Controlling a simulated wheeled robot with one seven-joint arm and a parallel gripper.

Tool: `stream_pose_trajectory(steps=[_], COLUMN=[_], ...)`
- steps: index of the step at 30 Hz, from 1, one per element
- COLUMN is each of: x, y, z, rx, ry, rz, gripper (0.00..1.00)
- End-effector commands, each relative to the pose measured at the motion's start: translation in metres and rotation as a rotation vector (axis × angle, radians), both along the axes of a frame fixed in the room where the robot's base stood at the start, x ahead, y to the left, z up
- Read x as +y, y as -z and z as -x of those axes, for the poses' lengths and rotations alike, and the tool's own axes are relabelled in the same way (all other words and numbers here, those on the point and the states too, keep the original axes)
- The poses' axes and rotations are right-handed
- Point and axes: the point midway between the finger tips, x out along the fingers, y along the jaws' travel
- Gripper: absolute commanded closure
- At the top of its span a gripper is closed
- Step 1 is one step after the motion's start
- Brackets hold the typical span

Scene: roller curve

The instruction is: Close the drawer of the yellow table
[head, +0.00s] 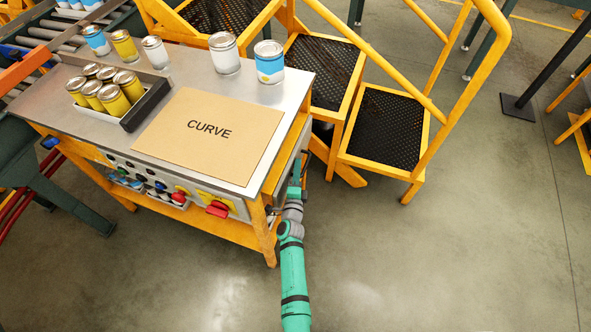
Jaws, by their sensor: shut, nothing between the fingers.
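The yellow table (85,110) has a grey metal top and stands at the left and centre. Its front holds a panel (150,183) with several coloured buttons and a red switch. I cannot clearly make out the drawer or how far it is open; the table's right side is seen at a steep angle, and my arm covers part of it. My green and grey arm rises from the bottom edge to the table's right side, close beside the front right leg (263,235). My gripper's fingers are hidden there, and I cannot tell whether they touch the table.
On the table are a cardboard sheet marked CURVE (210,133), a black-edged tray (150,104) of yellow cans, and several loose cans. Yellow steps with railings (383,125) stand close behind the right side. The floor (450,260) is clear at the lower right.

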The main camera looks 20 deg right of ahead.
Motion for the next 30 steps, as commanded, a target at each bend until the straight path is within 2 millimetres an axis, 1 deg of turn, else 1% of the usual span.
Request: stream_pose_trajectory(steps=[3,17,20,24,30], x=[-0.003,0.002,-0.001,-0.011,-0.016], y=[0.001,0.000,0.000,0.000,0.001], z=[-0.001,-0.003,-0.002,0.004,0.009], rx=[0.002,0.003,0.003,0.002,0.003], ry=[0.012,0.001,-0.002,-0.002,-0.011], rz=[0.000,0.001,0.001,0.001,0.001], gripper=[1.00,1.00,1.00,1.00,1.00])
